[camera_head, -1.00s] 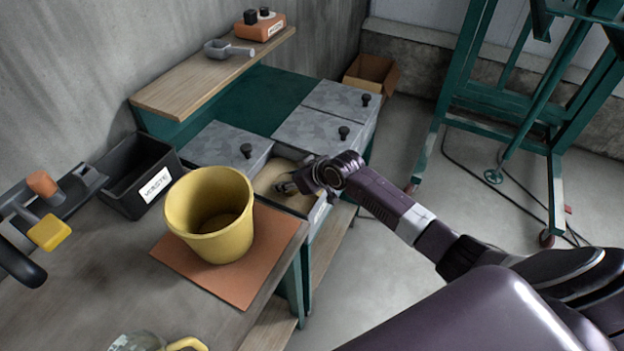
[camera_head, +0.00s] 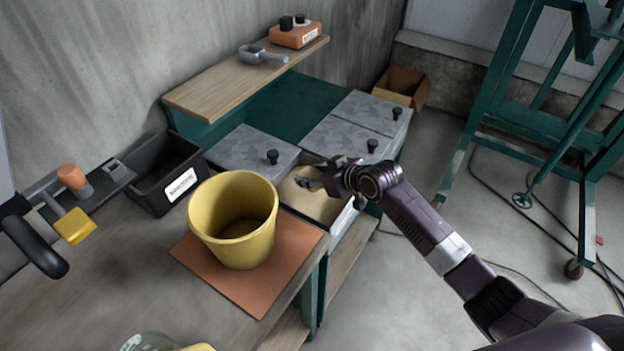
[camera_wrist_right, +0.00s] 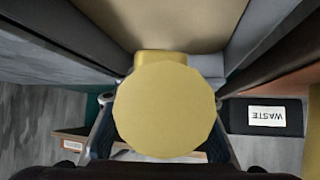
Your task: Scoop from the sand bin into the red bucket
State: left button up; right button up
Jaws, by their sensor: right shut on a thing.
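The open sand bin (camera_head: 318,205), with pale sand, sits in the bench beside lidded bins; its sand also fills the top of the right wrist view (camera_wrist_right: 160,22). My right gripper (camera_head: 318,182) is over it, shut on a yellow, round-ended thing (camera_wrist_right: 165,110), likely the scoop's handle. The scoop's bowl is hidden in the wrist view and too small to make out in the head view. No red bucket shows; a yellow bucket (camera_head: 236,222) stands upright on an orange-red mat (camera_head: 262,285), left of the gripper. My left gripper is not in view.
A black waste bin (camera_head: 160,175) stands behind the bucket. Grey lids with black knobs (camera_head: 250,150) flank the sand bin. A grey scoop (camera_head: 262,54) and an orange device (camera_head: 296,35) sit on the wooden shelf (camera_head: 225,85). A green frame (camera_head: 470,150) stands right.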

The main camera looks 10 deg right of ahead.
jog(key=shift+t+y, duration=0.5)
jog(key=shift+t, duration=0.3)
jog(key=shift+r, duration=3.35)
